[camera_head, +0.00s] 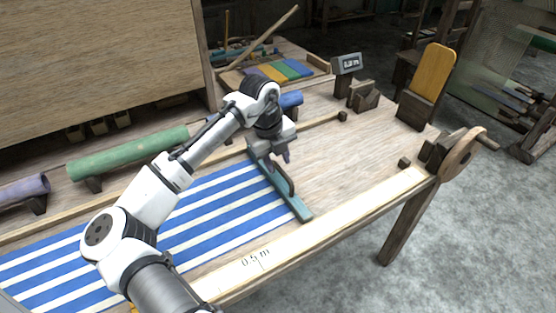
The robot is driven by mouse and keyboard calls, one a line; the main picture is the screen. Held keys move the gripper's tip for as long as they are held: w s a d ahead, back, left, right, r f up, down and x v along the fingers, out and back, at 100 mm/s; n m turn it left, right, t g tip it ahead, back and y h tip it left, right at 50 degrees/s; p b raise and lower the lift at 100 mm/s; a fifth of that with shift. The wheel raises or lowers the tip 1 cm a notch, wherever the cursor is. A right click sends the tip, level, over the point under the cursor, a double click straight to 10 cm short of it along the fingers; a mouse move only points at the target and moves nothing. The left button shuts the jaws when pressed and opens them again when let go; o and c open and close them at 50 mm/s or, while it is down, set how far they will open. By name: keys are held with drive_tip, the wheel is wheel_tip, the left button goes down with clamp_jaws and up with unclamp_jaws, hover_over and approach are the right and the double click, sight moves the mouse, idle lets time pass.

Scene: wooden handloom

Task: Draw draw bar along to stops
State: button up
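The draw bar (297,206) is a teal bar with a raised dark handle (288,183). It lies across the wooden table at the right end of the blue-and-white striped cloth (215,205). My gripper (279,161) points down at the far part of the bar, at or just above the handle. Its fingers are small and dark here, so I cannot tell whether they are open or closed on the handle. Two small dark stop blocks stand to the right of the bar, one on the far rail (343,116) and one near the front rail (404,162).
Bare wooden tabletop (345,160) lies between the bar and the stops. A pale front rail (330,225) carries a "0.5 m" mark. A wooden crank wheel (461,155) is at the right corner. A small display (346,63) and green roll (130,152) stand farther back.

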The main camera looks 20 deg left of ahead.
drive_tip(key=shift+w+d+f, duration=0.1)
drive_tip(key=shift+f, duration=0.65)
clamp_jaws()
